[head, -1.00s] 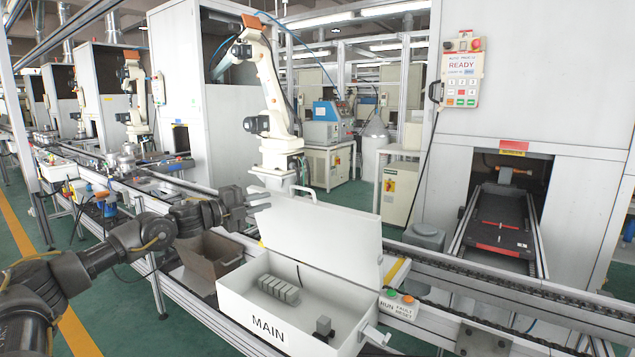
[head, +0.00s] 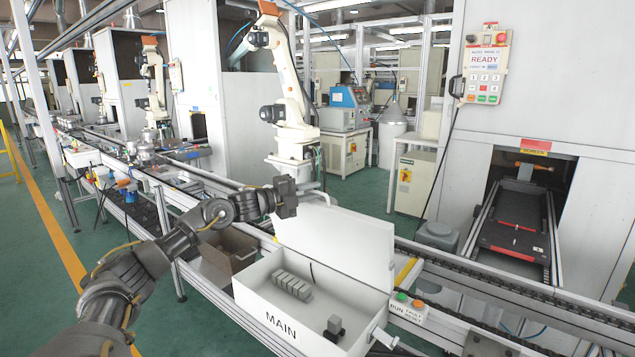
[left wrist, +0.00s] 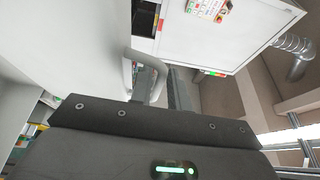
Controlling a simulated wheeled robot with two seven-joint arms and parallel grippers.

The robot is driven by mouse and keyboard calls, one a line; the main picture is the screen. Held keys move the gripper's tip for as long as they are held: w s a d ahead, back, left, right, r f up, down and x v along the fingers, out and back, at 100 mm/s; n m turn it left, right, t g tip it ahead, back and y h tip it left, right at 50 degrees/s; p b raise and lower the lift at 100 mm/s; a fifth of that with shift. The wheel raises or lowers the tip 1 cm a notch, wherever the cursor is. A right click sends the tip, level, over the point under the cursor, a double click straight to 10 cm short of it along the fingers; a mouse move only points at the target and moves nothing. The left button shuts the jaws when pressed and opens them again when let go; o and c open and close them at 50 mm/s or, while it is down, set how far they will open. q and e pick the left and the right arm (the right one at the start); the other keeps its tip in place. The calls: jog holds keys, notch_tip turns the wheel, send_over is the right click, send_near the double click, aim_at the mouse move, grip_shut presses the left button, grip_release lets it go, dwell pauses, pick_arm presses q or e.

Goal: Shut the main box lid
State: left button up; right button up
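The white main box (head: 283,328), marked MAIN, stands on the line in the head view. Its lid (head: 340,246) is up, tilted back from the rear edge. A pale loop handle (head: 318,193) is on the lid's top edge. My left gripper (head: 290,197) is at the lid's upper left corner, close to the handle. In the left wrist view the handle (left wrist: 128,72) passes between the dark fingers of my left gripper (left wrist: 163,88). I cannot tell whether they are closed on it. My right gripper is not in view.
Several grey blocks (head: 291,284) and a small dark part (head: 334,326) lie inside the box. An open brown box (head: 222,256) stands to its left. A button panel (head: 408,306) is to its right. A white robot arm (head: 290,95) stands behind the lid.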

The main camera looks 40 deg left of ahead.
pick_arm(q)
jog(key=shift+x, duration=1.1)
grip_shut()
